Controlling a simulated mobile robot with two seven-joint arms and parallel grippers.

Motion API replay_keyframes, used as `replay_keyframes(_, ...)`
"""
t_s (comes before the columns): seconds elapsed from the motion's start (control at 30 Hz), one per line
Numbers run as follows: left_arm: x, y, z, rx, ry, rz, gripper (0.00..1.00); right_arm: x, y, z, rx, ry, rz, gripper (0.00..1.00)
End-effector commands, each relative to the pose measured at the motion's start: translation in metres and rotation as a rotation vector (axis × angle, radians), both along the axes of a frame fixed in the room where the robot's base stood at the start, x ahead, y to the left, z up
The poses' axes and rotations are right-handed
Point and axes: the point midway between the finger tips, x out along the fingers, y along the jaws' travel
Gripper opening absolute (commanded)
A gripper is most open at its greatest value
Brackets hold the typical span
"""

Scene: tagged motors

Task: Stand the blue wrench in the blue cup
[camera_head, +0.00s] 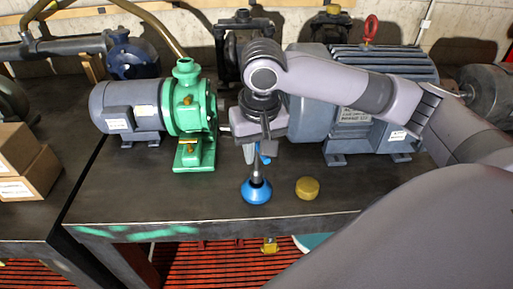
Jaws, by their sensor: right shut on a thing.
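A blue cup (256,194) stands near the front edge of the dark table, left of a yellow disc. My right gripper (262,146) points down just behind and above the cup. It is shut on the blue wrench (264,158), of which only a small blue part shows by the fingers. A dark, narrow shape runs from below the gripper toward the cup's opening; I cannot tell whether it is part of the wrench or whether it is inside the cup. My left gripper is out of the picture.
A green pump with a grey motor (190,115) stands left of my right gripper. A large blue-grey motor (350,125) is behind my right arm. The yellow disc (307,188) lies right of the cup. Cardboard boxes (25,170) sit far left. The table's front left is clear.

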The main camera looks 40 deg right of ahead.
Motion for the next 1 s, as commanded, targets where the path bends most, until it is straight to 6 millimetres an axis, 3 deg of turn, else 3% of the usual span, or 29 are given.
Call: replay_keyframes(1.0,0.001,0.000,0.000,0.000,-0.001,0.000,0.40,0.000,0.000,-0.025,0.001,0.000,0.000,0.00)
